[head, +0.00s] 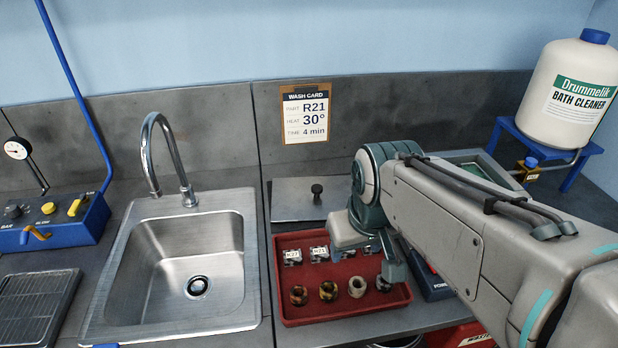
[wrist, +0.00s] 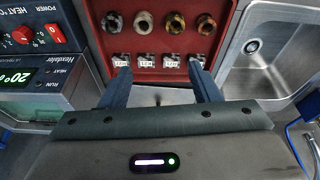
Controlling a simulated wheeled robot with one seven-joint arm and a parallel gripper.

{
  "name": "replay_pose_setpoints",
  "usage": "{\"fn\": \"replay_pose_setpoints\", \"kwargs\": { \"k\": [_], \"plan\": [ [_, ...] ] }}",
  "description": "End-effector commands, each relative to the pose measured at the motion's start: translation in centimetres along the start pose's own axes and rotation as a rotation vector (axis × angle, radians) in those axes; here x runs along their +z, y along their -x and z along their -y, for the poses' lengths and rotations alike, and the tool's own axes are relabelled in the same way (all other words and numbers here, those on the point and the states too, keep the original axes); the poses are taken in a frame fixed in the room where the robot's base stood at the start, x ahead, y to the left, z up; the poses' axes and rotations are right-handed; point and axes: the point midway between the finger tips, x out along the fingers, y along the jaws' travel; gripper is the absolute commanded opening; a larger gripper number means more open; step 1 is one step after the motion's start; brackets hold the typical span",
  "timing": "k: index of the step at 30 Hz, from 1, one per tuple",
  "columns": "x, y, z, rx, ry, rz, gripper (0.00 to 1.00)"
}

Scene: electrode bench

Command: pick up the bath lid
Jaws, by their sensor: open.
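The bath lid, a flat grey metal plate (head: 290,203) with a black knob (head: 317,190), lies on the bench behind the red tray in the head view. My gripper (wrist: 161,72) is open and empty. In the wrist view its two blue-grey fingers are spread, with a strip of the lid (wrist: 142,95) and its dark knob (wrist: 157,98) showing between them, low in the picture. The gripper body hides the rest of the lid there. In the head view my gripper hangs over the tray's right part, to the right of and nearer than the lid, apart from it.
The red tray (head: 288,315) holds several ring-shaped parts and small tagged pieces. A steel sink (head: 245,265) is to the left. A heater unit (wrist: 35,65) shows at left in the wrist view. A green-rimmed bath (head: 483,160) and a cleaner tank (head: 560,110) stand behind my arm.

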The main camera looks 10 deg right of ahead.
Motion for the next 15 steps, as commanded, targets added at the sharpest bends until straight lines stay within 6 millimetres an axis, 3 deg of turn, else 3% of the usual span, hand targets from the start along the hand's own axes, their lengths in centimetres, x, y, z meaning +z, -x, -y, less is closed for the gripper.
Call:
{"fn": "replay_pose_setpoints", "kwargs": {
  "k": [8,15],
  "plan": [
    [-10.6,0.5,-1.2,-0.021,0.346,0.071,0.56],
    [-19.6,-1.9,-1.9,-0.063,0.677,0.129,0.56]
  ]
}}
